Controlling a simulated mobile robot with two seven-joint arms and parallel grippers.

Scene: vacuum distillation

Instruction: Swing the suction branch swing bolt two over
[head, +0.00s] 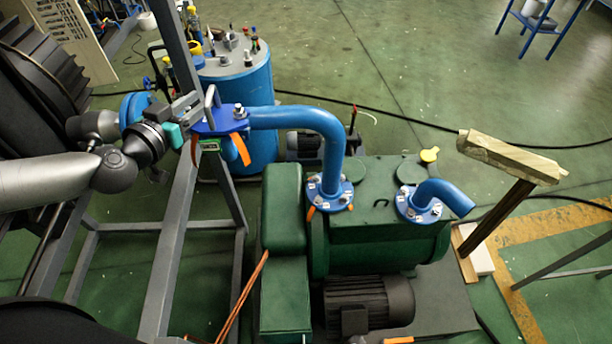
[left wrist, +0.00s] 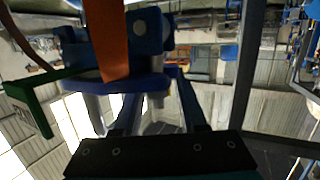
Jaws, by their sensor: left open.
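The suction branch is a blue pipe (head: 318,122) ending at a blue flange joint (head: 222,122) on the left. A silver swing bolt (head: 239,111) stands at the joint's right side, and orange tags (head: 240,149) hang below it. My left gripper (head: 196,112) is at the joint's left side. In the left wrist view the blue flange (left wrist: 115,84) fills the upper left, with an orange strip across it. My left gripper (left wrist: 158,105) is open, its fingers reaching toward the flange. A silver bolt (left wrist: 157,101) appears between the fingers; contact cannot be told. My right gripper is out of view.
A blue tank (head: 240,85) stands behind the joint. A green pump (head: 365,235) with blue flanged pipe ends is at the centre right. A grey frame post (head: 172,255) rises near my left arm. A wooden board on a post (head: 510,158) stands at the right.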

